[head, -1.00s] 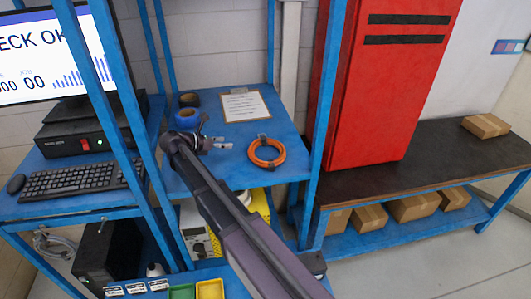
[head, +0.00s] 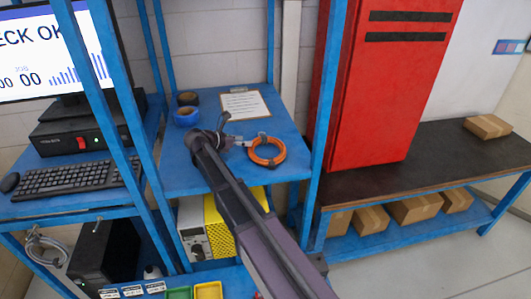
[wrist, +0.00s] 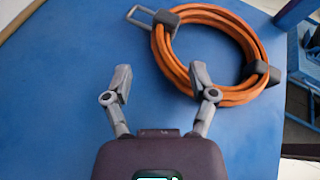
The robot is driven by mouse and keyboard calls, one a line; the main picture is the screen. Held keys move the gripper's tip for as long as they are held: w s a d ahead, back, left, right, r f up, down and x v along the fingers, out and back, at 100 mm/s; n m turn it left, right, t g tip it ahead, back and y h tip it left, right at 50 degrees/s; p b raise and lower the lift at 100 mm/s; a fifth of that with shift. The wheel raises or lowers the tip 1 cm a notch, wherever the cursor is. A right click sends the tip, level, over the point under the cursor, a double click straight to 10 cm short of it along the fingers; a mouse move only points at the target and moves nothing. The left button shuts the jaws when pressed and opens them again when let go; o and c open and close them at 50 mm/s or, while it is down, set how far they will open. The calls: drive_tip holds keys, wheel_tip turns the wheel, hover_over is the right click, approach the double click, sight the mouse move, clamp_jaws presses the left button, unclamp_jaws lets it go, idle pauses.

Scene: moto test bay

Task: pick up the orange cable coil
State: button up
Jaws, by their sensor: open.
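The orange cable coil (head: 281,153) lies flat on the blue shelf (head: 185,180). In the wrist view the coil (wrist: 169,66) has two dark clips and a grey metal loop on its upper left side. My gripper (head: 245,143) is open and empty, just left of the coil in the head view. In the wrist view my gripper (wrist: 162,82) has its fingers spread, with the near left part of the coil's ring just ahead of the gap. The right fingertip is close to the ring; I cannot tell whether it touches.
A clipboard (head: 244,104) lies behind the coil, and blue tape (head: 187,116) and black tape (head: 188,98) lie at the back left. A blue rack post (head: 322,130) stands right of the coil, beside a red cabinet (head: 385,110). The shelf's front left is clear.

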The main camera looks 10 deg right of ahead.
sight(255, 141)
idle(0.3)
drive_tip(key=b+x, duration=0.1)
drive_tip(key=x, duration=0.1)
drive_tip(key=b+x, duration=0.1)
drive_tip(key=x, duration=0.1)
drive_tip(key=shift+s+d+f, duration=0.1)
drive_tip(key=shift+s+f, duration=0.1)
drive_tip(key=shift+w+d+f, duration=0.1)
drive_tip(key=shift+w+d, duration=0.05)
drive_tip(key=shift+d, duration=0.3)
clamp_jaws()
